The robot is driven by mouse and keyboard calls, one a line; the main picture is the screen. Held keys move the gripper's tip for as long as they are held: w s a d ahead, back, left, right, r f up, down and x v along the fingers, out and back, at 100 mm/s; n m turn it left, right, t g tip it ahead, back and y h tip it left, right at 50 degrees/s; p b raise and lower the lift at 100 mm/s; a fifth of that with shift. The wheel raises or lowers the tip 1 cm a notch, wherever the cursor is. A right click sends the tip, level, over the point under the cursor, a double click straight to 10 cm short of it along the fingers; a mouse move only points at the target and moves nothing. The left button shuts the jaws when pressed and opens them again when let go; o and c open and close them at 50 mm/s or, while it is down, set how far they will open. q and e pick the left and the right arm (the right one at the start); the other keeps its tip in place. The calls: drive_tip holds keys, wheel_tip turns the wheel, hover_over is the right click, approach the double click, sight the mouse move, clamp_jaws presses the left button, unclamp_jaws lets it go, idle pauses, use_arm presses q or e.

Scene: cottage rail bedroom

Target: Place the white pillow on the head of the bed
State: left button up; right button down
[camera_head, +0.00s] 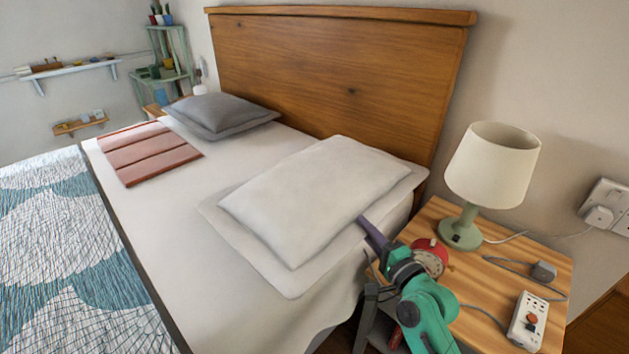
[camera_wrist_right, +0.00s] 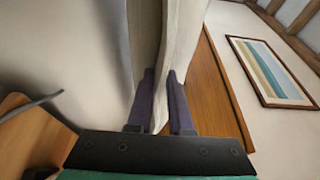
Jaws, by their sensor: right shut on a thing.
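The white pillow (camera_head: 310,195) lies flat at the near side of the bed's (camera_head: 168,217) head, close to the wooden headboard (camera_head: 335,75). My right gripper (camera_head: 374,233) reaches in from the lower right at the pillow's near edge. In the right wrist view the gripper (camera_wrist_right: 162,100) is shut on the rim of the white pillow (camera_wrist_right: 172,45), one finger on each side of it. The pillow's underside and its contact with the mattress are hidden. My left gripper is not in view.
The nightstand (camera_head: 485,250) beside my right arm holds a lamp (camera_head: 492,165), a red alarm clock (camera_head: 430,256) and a power strip (camera_head: 530,321).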

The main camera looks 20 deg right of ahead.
sight(352, 212)
drive_tip(key=w, duration=0.3)
drive_tip(key=w+r, duration=0.1)
drive_tip(key=w, duration=0.1)
drive_tip(key=shift+w+a, duration=0.1)
drive_tip(key=shift+a, duration=0.15)
drive_tip(key=w, duration=0.9)
drive_tip(key=shift+w+a+f, duration=0.1)
drive_tip(key=shift+w+f, duration=0.25)
drive_tip(key=shift+w, duration=0.05)
drive_tip(key=shift+w+f, duration=0.15)
drive_tip(key=shift+w, duration=0.15)
wheel_tip(352, 212, down, 3)
drive_tip(key=shift+b, duration=0.75)
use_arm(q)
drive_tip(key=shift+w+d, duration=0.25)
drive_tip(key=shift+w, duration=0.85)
use_arm(e)
drive_tip(key=shift+f, duration=0.1)
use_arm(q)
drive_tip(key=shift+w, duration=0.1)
use_arm(e)
drive_tip(key=c, duration=1.1)
unclamp_jaws()
drive_tip(key=shift+f, duration=0.2)
drive_tip(key=shift+o, duration=1.4)
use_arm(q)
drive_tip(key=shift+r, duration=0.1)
